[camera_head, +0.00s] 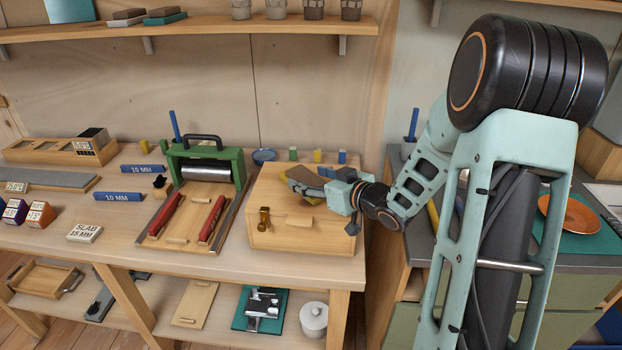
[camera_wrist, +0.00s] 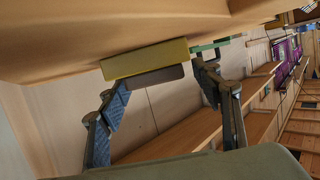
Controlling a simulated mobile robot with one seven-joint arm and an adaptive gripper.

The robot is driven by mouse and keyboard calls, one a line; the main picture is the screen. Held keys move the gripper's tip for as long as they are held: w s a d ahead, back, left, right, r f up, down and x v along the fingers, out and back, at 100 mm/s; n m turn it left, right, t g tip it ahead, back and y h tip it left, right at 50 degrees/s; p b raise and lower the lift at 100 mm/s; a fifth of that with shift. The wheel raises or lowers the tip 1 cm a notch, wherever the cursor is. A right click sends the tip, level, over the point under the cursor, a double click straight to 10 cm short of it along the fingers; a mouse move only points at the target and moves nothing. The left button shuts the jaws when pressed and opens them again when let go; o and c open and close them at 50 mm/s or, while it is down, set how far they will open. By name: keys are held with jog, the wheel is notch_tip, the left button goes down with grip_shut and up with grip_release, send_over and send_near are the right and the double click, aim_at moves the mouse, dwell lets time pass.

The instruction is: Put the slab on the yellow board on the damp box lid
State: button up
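The damp box (camera_head: 300,237) is a pale wooden box with a lid, standing on the bench. My gripper (camera_head: 303,190) is over its lid, reaching in from the right. A grey-brown slab (camera_head: 303,176) shows at the gripper, with a bit of yellow board (camera_head: 311,200) below it. In the wrist view the yellow board (camera_wrist: 145,59) lies along the wooden lid surface, and the slab (camera_wrist: 152,79) lies against its face. My gripper's fingers (camera_wrist: 155,85) stand apart at the slab's two ends, with a small gap at the right finger. The head view partly hides the slab behind the fingers.
A green-framed roller press (camera_head: 207,168) stands left of the box. A blue dish (camera_head: 263,155) and small coloured pots (camera_head: 318,156) are behind it. The bench front strip is clear.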

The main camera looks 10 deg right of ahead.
jog(key=shift+r, duration=0.25)
jog(key=p+v, duration=0.1)
jog(key=v, duration=1.1)
